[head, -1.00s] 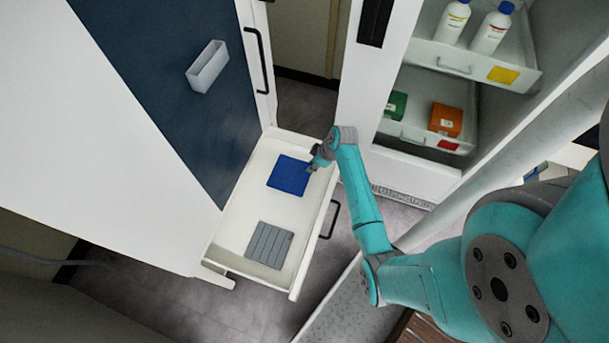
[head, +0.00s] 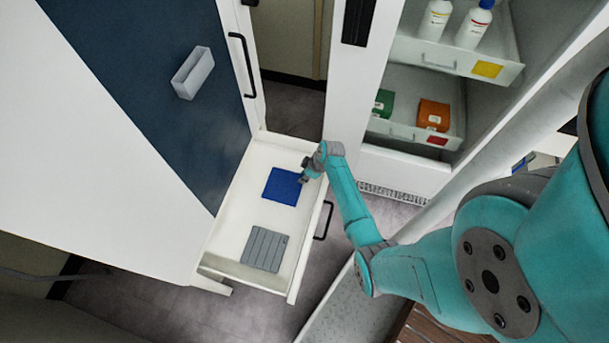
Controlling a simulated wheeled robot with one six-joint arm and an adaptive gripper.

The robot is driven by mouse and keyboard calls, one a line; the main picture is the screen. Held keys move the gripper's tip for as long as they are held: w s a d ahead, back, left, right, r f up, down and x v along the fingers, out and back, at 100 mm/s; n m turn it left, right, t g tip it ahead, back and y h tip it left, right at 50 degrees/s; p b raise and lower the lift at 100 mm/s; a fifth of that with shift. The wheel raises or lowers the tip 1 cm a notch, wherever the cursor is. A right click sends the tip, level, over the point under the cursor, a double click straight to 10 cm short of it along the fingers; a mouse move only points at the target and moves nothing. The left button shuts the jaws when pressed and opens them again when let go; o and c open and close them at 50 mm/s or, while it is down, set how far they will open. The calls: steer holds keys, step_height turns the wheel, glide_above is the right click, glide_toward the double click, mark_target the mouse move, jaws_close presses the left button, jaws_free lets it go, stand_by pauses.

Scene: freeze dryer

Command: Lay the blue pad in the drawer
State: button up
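The blue pad (head: 281,186) is a flat square in the upper part of the open white drawer (head: 229,238). It appears to lie flat on the drawer floor, but I cannot tell whether it touches it all over. My gripper (head: 304,179) is at the pad's right edge, inside or just above the drawer's right side. The fingers are small and partly hidden by my wrist, so I cannot tell whether they are open, shut or touching the pad.
A grey ribbed pad (head: 264,249) lies in the drawer's lower part. The drawer has a black handle (head: 325,220). At the right, an open cabinet holds bottles (head: 436,18), an orange box (head: 433,114) and a green box (head: 383,102). A pale holder (head: 192,73) sits on the dark panel.

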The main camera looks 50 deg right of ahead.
steer(key=shift+o, duration=1.4)
steer(key=shift+r, duration=0.1)
steer(key=v, duration=1.2)
steer(key=s+a+m+t+h, duration=0.1)
steer(key=s+a, duration=0.2)
steer(key=a, duration=0.3)
steer(key=s+a+m+t+h, duration=0.1)
steer(key=s+a, duration=0.2)
steer(key=a, duration=0.3)
steer(key=s+a+t+h, duration=0.1)
steer(key=s+a, duration=0.3)
steer(key=a, duration=0.2)
steer(key=shift+s+a+r+m, duration=0.1)
steer(key=shift+a+r+m, duration=0.05)
steer(key=shift+r+m, duration=0.25)
steer(key=s+a+r+t, duration=0.2)
steer(key=s+a+r, duration=0.1)
steer(key=r, duration=0.6)
steer(key=s+a+r+t+y, duration=0.1)
steer(key=s+a+r+t, duration=0.2)
steer(key=s+r, duration=0.3)
steer(key=s+a+r+m+t, duration=0.1)
steer(key=s+r, duration=0.4)
steer(key=r, duration=0.7)
steer(key=shift+s+a+t, duration=0.25)
steer(key=shift+a+t, duration=0.55)
steer(key=shift+a, duration=0.35)
steer(key=shift+r, duration=0.1)
